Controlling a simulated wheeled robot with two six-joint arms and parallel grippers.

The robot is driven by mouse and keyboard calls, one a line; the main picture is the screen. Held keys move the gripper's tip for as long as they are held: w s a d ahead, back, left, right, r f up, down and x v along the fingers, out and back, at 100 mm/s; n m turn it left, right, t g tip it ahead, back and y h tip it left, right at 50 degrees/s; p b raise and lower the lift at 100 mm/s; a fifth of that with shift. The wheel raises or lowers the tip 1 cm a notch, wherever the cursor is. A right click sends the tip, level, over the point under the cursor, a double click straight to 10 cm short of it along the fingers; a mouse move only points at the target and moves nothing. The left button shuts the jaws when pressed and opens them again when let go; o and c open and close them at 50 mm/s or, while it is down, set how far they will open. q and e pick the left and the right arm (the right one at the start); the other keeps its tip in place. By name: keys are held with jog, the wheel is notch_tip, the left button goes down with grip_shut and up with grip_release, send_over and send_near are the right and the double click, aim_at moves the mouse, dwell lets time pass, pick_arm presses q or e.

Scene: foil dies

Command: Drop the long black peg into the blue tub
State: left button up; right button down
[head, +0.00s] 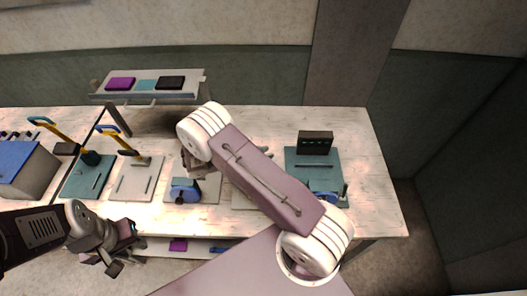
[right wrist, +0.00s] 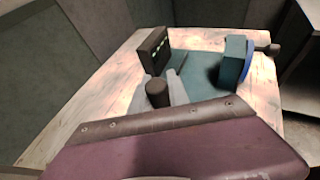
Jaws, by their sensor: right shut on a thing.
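My right gripper (right wrist: 160,88) shows in the right wrist view, its pale fingers closed around a dark, round-ended piece (right wrist: 158,94), which looks like the black peg. Its length is hidden because it is seen nearly end-on. I cannot make out a blue tub for certain; a small blue thing (head: 219,249) lies on the shelf under the table.
A black box (head: 315,138) stands behind a teal plate (head: 298,170) at right. A blue-topped grey box (head: 35,178) is at far left. Yellow-handled tools (head: 122,142) stand on plates. A raised rack (head: 150,98) is at the back. The table's right end (head: 375,190) is clear.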

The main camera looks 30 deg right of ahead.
jog(key=shift+w+f, duration=0.1)
jog(key=shift+f, duration=0.1)
jog(key=c, duration=1.2)
grip_release()
jog(key=b+v, duration=0.3)
jog(key=v, duration=0.5)
jog(key=shift+a, duration=0.4)
jog(key=shift+a+r, duration=0.1)
jog(key=shift+r, duration=0.1)
